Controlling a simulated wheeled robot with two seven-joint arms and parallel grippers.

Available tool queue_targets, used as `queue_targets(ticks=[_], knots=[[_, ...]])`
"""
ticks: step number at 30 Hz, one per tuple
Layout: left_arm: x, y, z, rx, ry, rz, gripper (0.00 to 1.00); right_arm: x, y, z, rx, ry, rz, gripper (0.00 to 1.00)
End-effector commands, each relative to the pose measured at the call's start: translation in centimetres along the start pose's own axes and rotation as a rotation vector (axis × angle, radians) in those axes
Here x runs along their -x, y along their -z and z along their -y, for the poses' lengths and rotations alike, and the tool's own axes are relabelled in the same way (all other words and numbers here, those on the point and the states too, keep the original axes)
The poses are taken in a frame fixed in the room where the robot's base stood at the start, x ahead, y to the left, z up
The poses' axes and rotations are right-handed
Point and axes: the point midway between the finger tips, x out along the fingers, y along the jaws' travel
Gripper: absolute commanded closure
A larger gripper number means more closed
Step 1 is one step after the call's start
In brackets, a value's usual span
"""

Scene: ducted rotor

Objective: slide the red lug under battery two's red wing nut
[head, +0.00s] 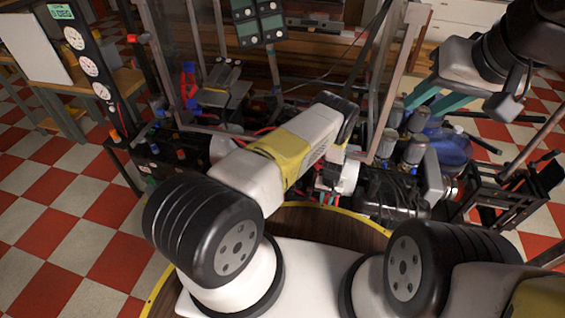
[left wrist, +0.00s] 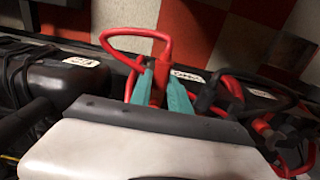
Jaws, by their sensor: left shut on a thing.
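In the left wrist view my left gripper (left wrist: 160,73) has its teal fingers shut on the red lug (left wrist: 157,88), at the end of a thick red cable (left wrist: 135,34) that loops up and left. The gripper is over a row of black batteries (left wrist: 70,85) with white labels. Which one is battery two, and its red wing nut, I cannot make out. The lug's tip is hidden behind my gripper body. In the head view my left arm mostly covers this spot. My right gripper (head: 423,106) is open and empty at the upper right, its teal fingers apart.
More red and black cables (left wrist: 235,92) lie right of my left gripper. In the head view a gauge panel (head: 88,65) stands at the left, and metal posts and jars (head: 411,153) crowd the middle. A blue round object (head: 452,150) is below my right gripper. Checkered floor is open at left.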

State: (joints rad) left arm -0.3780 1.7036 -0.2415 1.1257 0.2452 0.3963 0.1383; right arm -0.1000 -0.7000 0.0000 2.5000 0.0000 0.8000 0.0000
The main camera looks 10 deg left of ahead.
Motion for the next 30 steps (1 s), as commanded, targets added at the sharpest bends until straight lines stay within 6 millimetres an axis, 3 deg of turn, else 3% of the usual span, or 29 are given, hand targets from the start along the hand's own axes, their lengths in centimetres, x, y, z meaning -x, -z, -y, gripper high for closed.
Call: queue_targets(ticks=[29, 30], knots=[[0.0, 2.5, 0.0, -0.001, 0.000, -0.001, 1.00, 0.0, 0.0, 0.0, 0.000, 0.000, 0.000, 0.64], [0.0, 2.5, 0.0, -0.001, 0.000, 0.000, 0.76, 0.0, 0.0, 0.0, 0.000, 0.000, 0.000, 0.64]])
